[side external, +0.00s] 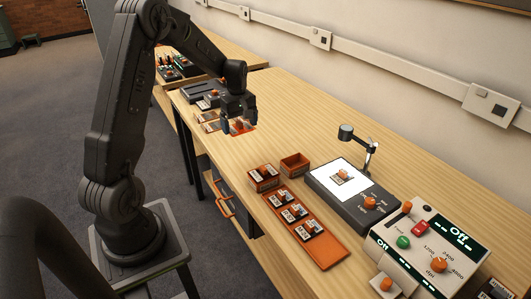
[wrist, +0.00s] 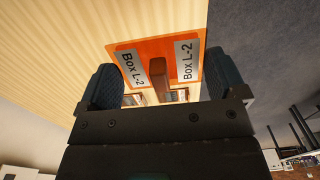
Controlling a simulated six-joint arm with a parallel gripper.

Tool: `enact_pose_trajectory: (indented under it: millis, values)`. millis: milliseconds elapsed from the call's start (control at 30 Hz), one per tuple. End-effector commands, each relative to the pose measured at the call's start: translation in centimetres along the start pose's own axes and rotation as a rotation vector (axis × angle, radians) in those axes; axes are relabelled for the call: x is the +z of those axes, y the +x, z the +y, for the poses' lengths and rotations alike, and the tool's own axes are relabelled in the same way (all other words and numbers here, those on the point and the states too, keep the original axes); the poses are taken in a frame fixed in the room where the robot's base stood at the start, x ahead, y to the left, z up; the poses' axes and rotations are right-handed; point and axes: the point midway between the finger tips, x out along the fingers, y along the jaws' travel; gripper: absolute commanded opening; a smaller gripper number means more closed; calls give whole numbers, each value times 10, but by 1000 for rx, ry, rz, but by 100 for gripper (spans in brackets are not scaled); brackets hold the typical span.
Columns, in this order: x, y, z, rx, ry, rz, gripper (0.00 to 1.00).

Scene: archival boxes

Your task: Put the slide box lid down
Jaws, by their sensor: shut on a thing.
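The slide box lid is an orange plate with white "Box L-2" labels and a raised bar in its middle; it fills the far side of the gripper in the wrist view (wrist: 126,48). In the side view the lid (side external: 241,129) shows as a small orange patch under my gripper (side external: 238,113), near the table's left edge. My gripper is shut on the lid, with the bar between its dark finger pads in the wrist view (wrist: 162,82). I cannot tell whether the lid touches the table or hangs just above it.
Several small labelled items (side external: 208,116) lie beside the lid. Mid-table is clear.

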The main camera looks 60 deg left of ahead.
Motion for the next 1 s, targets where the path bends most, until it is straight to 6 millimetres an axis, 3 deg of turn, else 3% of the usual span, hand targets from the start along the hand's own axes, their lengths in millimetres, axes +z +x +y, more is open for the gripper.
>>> enact_pose_trajectory:
  millis: [100,233,700,1000]
  values:
    - [-19,8,-24,0,-4,-1,68]
    - [-22,17,-28,0,3,-1,68]
    - [31,73,48,0,6,0,68]
    - [40,89,62,-1,0,-1,68]
